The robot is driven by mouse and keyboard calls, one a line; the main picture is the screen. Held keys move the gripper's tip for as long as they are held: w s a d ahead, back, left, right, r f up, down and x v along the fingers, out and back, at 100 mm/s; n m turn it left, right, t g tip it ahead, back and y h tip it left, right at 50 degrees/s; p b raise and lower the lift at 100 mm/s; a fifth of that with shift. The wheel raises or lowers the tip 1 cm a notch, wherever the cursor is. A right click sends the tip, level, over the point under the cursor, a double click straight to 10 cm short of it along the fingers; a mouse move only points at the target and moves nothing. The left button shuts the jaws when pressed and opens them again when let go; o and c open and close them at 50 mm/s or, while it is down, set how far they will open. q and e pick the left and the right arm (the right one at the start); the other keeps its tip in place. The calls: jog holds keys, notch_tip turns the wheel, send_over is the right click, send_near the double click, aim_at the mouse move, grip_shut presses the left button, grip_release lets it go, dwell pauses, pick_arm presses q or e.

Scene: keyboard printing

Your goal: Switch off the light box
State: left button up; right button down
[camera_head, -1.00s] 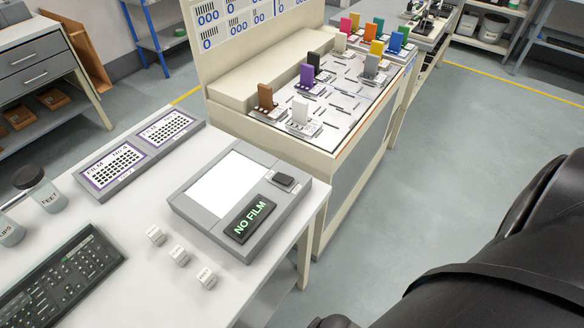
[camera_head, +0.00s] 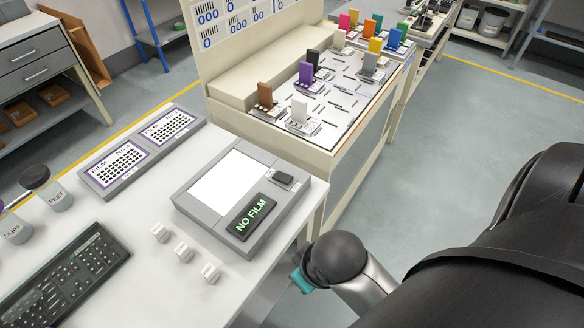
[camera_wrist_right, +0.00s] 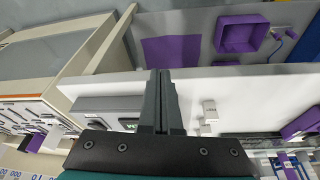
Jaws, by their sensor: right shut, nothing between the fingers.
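The light box (camera_head: 190,210) is a grey unit on the white table, with a bright lit panel (camera_head: 222,183). Its dark display (camera_head: 251,217) reads "NO FILM" in green. A black rocker-like switch (camera_head: 284,179) sits at its upper right. In the right wrist view the light box (camera_wrist_right: 105,103) shows left of my right gripper (camera_wrist_right: 161,73), whose dark fingers are together and empty. In the head view my right wrist is low beside the table's right edge, apart from the light box; its fingertips are hidden there. My left gripper is not in view.
Several small white lettered blocks (camera_head: 183,252) lie in front of the light box. A keyboard (camera_head: 62,280), labelled jars (camera_head: 47,190) and two film trays (camera_head: 118,165) are to the left. A bench with coloured upright pieces (camera_head: 306,76) stands behind. Floor at right is clear.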

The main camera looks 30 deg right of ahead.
jog(key=w+d+r+n+t+y, duration=0.1)
jog(key=w+d+r, duration=0.5)
jog(key=w+d, duration=0.1)
jog(key=w+d+r+n+t+y, duration=0.1)
jog(key=w+d+r+t, duration=0.1)
jog(key=w+d+r, duration=0.5)
jog(key=w, duration=0.3)
jog(key=shift+n, duration=0.3)
jog(key=shift+w+a+y, duration=0.1)
jog(key=shift+y, duration=0.2)
jog(key=b, duration=0.2)
send_over(284, 176)
jog(key=s, duration=0.2)
jog(key=f, duration=0.7)
jog(key=shift+d+f, duration=0.3)
jog(key=shift+d, duration=0.1)
notch_tip(284, 176, down, 4)
jog(key=shift+r+b, duration=0.2)
jog(key=shift+b, duration=0.35)
jog(key=shift+s+d+f, duration=0.1)
jog(key=shift+s+f, duration=0.05)
jog(key=shift+f, duration=0.3)
